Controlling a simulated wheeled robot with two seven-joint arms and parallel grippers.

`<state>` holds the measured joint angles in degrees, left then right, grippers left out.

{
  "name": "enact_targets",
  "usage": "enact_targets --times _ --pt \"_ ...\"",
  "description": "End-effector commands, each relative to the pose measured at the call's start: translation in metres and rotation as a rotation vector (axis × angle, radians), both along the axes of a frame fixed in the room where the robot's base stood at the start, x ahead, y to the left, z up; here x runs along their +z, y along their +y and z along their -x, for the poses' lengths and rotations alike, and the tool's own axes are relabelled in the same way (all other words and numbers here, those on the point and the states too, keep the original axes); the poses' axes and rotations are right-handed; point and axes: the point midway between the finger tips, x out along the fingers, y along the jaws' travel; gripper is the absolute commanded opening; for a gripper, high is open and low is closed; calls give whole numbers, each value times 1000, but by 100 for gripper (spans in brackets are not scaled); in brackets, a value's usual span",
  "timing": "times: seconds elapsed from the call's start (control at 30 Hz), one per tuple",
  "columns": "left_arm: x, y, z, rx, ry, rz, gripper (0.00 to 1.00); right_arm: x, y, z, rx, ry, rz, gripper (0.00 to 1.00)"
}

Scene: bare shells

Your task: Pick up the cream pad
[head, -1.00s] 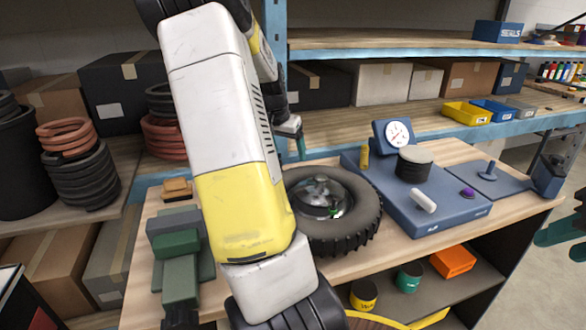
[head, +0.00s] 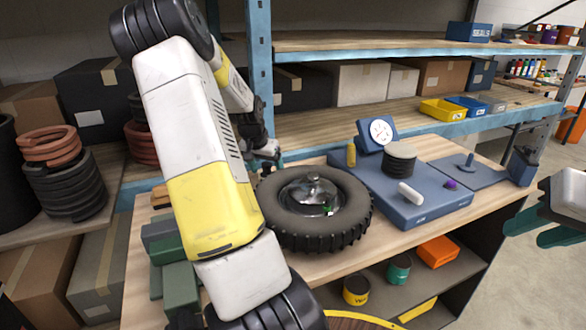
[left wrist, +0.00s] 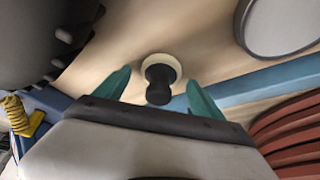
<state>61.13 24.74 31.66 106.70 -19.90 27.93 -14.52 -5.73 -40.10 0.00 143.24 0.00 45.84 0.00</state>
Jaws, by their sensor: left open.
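In the left wrist view a round cream pad (left wrist: 172,62) with a black knob-like handle (left wrist: 159,88) stands on the wooden bench top. My left gripper (left wrist: 158,78) is open, with one teal finger on each side of the handle and nothing held. I cannot tell how far the fingertips are above the bench. In the head view my left gripper (head: 270,160) is behind the tyre, partly hidden by my arm, and I cannot make out the pad there. My right gripper (head: 540,228) is at the right edge, with its teal fingers apart and empty.
A tyre with a metal hub (head: 312,215) lies beside the left gripper. A blue station (head: 425,207) with a gauge, a dark cylinder and a white roller is right of it. Green blocks (head: 180,285) sit front left. A blue shelf post (head: 258,75) rises behind.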

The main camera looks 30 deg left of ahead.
Motion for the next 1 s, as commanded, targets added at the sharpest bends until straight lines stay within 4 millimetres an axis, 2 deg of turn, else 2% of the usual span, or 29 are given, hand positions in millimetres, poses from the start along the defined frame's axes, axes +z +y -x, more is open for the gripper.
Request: enact_targets --times 0.2,0.27,0.5,0.57,0.83,1.0 --pt "-1 0 -1 1 0 0 79 0 0 0 0 0 0 36" --pt "-1 0 -1 1 0 0 69 0 0 0 0 0 0 36" --pt "-1 0 0 1 0 0 22 0 0 0 0 0 0 36" --pt "-1 0 0 1 -1 0 13 0 0 0 0 0 0 36" --pt "4 1 -1 1 -2 -2 13 0 0 0 0 0 0 36" --pt "31 1 -1 2 -5 -4 13 0 0 0 0 0 0 36"
